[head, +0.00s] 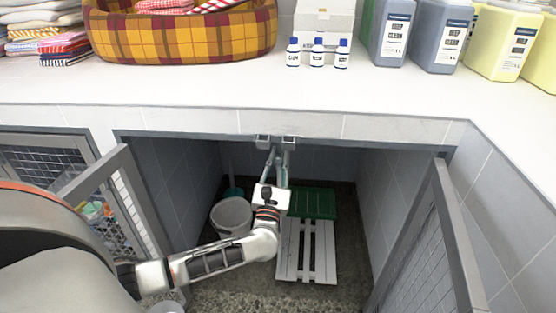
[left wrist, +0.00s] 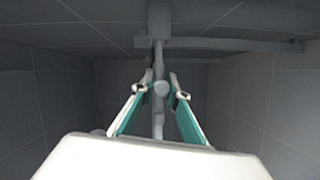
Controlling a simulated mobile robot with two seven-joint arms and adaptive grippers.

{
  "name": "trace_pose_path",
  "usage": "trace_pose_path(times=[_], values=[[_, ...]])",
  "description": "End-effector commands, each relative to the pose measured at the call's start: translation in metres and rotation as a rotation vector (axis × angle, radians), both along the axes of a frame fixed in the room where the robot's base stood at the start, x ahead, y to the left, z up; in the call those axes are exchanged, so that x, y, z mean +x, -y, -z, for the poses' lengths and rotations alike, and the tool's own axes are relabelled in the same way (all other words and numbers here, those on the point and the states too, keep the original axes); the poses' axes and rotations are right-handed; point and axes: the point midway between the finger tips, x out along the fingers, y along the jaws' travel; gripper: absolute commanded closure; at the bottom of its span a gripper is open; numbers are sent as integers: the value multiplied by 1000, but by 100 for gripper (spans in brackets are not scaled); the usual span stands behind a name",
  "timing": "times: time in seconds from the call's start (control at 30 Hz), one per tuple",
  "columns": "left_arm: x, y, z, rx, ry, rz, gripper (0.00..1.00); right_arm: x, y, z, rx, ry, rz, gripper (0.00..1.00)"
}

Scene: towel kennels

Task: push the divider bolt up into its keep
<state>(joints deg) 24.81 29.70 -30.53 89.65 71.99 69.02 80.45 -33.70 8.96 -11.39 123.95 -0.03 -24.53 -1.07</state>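My left gripper (head: 276,155) reaches into the open kennel under the counter, below two small grey brackets (head: 289,141) at the counter's front edge. In the left wrist view the gripper (left wrist: 162,82) has its two fingers apart. The grey divider bolt (left wrist: 158,122), a thin upright rod with a round knob, stands between them. Slim gaps seem to show between the knob and the fingers. A grey block (left wrist: 159,18), which looks like the keep, is above the rod. I cannot tell whether the rod's top enters it. My right gripper is not in view.
Open mesh doors stand left (head: 112,200) and right (head: 430,245) of the kennel. Bottles, a plaid pet bed (head: 180,35) and towels stand on the counter.

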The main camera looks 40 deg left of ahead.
Motion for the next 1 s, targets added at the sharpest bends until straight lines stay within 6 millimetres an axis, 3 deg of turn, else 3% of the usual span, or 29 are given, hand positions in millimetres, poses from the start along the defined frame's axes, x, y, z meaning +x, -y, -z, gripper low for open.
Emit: trace_pose_path(times=[0.07,0.53,1.0], values=[[1,-1,-6,2,9,0,69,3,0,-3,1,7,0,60],[-8,4,4,-1,0,0,69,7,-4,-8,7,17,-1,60],[-81,40,36,-1,2,0,69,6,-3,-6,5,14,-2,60]])
